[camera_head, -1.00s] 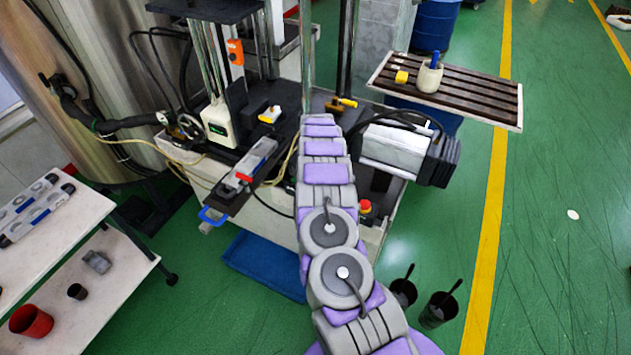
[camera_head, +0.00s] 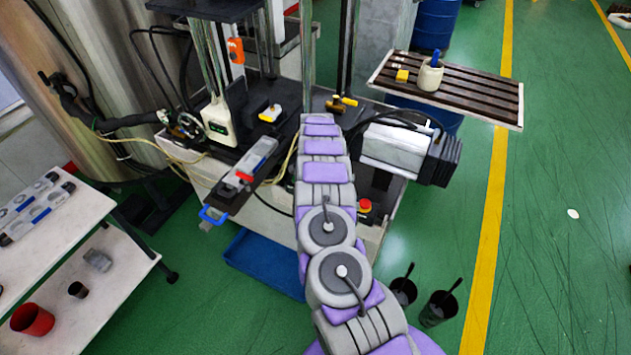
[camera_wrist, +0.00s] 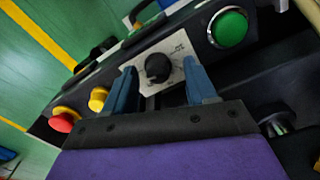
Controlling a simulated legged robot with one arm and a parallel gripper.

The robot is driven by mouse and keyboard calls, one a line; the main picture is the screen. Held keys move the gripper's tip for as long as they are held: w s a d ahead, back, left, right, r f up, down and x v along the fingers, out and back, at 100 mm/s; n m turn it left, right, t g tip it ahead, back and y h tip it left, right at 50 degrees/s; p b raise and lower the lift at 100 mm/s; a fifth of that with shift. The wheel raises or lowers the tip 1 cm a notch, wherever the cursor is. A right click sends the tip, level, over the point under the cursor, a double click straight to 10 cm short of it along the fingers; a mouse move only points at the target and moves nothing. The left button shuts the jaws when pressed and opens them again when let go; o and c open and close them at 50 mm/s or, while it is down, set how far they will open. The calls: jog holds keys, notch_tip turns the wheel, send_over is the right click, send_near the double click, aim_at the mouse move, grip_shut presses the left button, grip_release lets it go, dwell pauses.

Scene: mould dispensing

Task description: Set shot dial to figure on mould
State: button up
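The shot dial is a black round knob (camera_wrist: 158,68) on a pale label plate (camera_wrist: 178,47), seen in the wrist view. My gripper (camera_wrist: 158,85) is open, with one blue finger on each side of the knob and a gap to both. I cannot tell how deep the fingertips reach. The figure the dial points to is too small to read. A grey mould (camera_head: 250,165) with a red part on it lies on the machine's tray in the head view; any figure on it is not legible. My gripper is hidden behind my arm in the head view.
Beside the dial are a green button (camera_wrist: 228,27), a yellow button (camera_wrist: 98,98) and a red mushroom button (camera_wrist: 64,120). In the head view a white shelf (camera_head: 100,290) stands at left, a slatted table (camera_head: 470,95) at right, and two black pots (camera_head: 437,308) on the floor.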

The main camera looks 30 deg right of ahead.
notch_tip(320, 180, up, 17)
jog(key=shift+r, duration=0.15)
dwell(0.5)
dwell(0.5)
jog(key=s+a+r+n+y+b, duration=0.15)
jog(key=s+a+r+n, duration=0.25)
jog(key=s+a+r, duration=0.4)
jog(key=s+a+r+n+b, duration=0.3)
jog(key=s+a+r+n, duration=0.2)
jog(key=s+a, duration=0.45)
jog(key=s+a+f+n+g+b, duration=0.1)
jog(key=s+f+n+b, duration=0.1)
jog(key=s, duration=1.4)
jog(key=s+a+f+n+h+b, duration=0.1)
jog(key=s+f+n+b, duration=0.1)
jog(key=s, duration=1.5)
jog(key=shift+n+g, duration=0.4)
jog(key=shift+n, duration=0.4)
